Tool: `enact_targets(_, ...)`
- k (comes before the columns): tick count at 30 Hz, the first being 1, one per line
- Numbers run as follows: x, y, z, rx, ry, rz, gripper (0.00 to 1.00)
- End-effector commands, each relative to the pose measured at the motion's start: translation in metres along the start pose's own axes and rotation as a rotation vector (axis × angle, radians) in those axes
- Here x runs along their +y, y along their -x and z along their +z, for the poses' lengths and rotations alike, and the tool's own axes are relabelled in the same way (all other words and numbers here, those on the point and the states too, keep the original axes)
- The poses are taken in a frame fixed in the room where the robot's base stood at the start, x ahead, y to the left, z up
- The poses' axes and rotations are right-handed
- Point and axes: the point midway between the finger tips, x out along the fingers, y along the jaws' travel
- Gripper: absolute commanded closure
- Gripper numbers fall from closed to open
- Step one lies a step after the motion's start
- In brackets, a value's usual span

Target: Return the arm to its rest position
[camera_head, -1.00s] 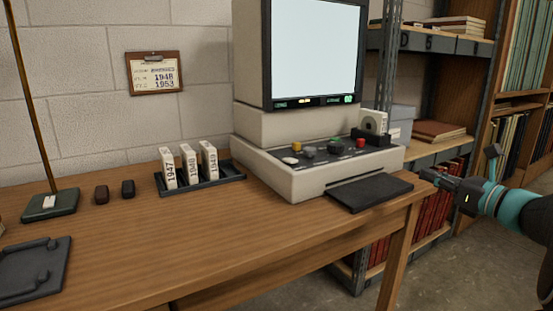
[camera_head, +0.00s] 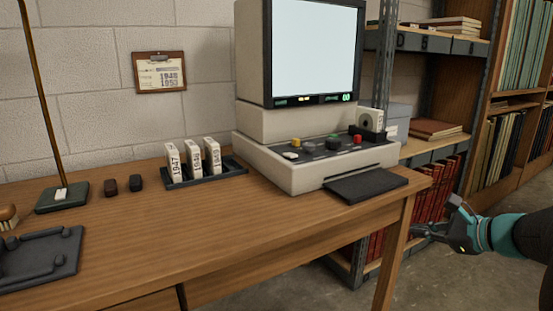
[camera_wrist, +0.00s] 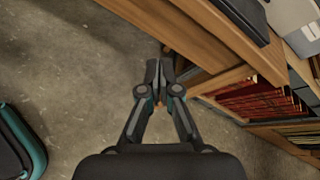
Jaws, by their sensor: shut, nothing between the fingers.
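My gripper (camera_head: 418,231) is at the right in the head view, beside the desk's right front leg and below the level of the desk top. In the wrist view my gripper (camera_wrist: 159,78) has its fingers together with nothing between them, over the grey floor. The wooden desk (camera_head: 140,240) fills the left and middle of the head view. Its edge (camera_wrist: 215,35) crosses the upper right of the wrist view, close to the fingertips. In the head view I cannot tell the exact gap between fingers and desk leg.
A reader machine (camera_head: 310,170) with a lit screen and a black pad (camera_head: 365,186) stands on the desk. A rack (camera_head: 208,176) holds year-labelled boxes. Metal shelves (camera_head: 430,150) with red books stand behind my gripper. The concrete floor (camera_wrist: 80,80) left of the fingers is open.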

Motion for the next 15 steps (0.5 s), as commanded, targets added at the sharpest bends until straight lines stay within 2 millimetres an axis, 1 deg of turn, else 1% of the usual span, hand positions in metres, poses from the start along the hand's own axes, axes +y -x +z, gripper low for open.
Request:
enact_targets(3, 0.050, -0.002, -0.006, 0.112, 0.232, 0.147, 1.00)
enact_targets(5, 0.077, -0.001, -0.008, 0.162, 0.373, 0.237, 1.00)
enact_targets(6, 0.096, 0.001, -0.008, 0.191, 0.472, 0.300, 1.00)
enact_targets(8, 0.121, 0.005, -0.008, 0.229, 0.624, 0.393, 1.00)
enact_targets(9, 0.137, 0.009, -0.008, 0.250, 0.728, 0.456, 1.00)
enact_targets(11, 0.160, 0.016, -0.006, 0.276, 0.888, 0.550, 1.00)
enact_targets(12, 0.174, 0.021, -0.005, 0.291, 0.996, 0.609, 1.00)
enact_targets(15, 0.204, 0.035, -0.002, 0.317, 1.257, 0.746, 1.00)
